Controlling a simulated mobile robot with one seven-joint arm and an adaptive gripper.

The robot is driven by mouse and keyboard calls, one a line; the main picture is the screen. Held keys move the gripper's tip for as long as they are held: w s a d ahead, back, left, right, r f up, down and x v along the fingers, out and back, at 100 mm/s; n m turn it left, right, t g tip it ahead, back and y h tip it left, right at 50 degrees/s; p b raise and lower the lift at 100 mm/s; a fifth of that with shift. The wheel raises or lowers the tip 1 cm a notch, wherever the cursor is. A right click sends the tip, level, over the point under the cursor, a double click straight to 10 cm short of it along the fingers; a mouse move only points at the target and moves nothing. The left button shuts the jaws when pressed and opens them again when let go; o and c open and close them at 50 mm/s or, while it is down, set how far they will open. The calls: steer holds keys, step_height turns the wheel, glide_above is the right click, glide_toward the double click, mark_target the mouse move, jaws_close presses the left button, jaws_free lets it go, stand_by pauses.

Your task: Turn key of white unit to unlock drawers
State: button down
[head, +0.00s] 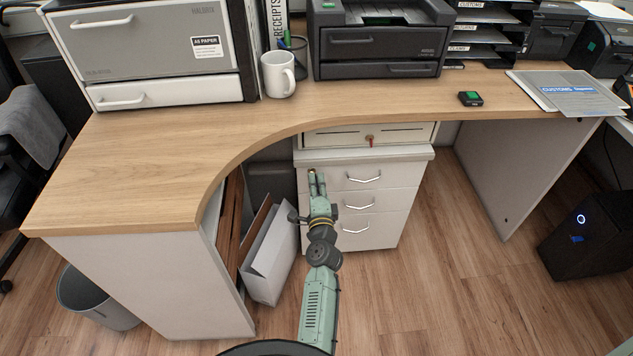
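The white unit (378,232) stands under the desk, with several drawers one above the other, each with a silver handle; all look shut. My gripper (316,175) is in front of the upper left corner of its top drawer, fingers pointing at the front. A narrow gap shows between the fingers, but whether they hold anything is too small to tell. A small brassy spot shows at the fingertips; the unit's key cannot be made out there. A separate key with a red tag (371,141) sits in the shallow drawer (340,137) just under the desktop, above the unit.
The curved wooden desktop (130,170) overhangs at left and above. A white open box (270,255) stands on the floor left of the unit. The desk's side panel (510,180) is at right. The floor (440,290) right of the unit is clear.

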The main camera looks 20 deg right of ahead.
steer(key=shift+r, duration=0.1)
steer(key=c, duration=1.8)
jaws_free()
steer(key=shift+c, duration=0.2)
steer(key=shift+s, duration=0.1)
steer(key=v, duration=0.7)
steer(key=shift+s, duration=0.2)
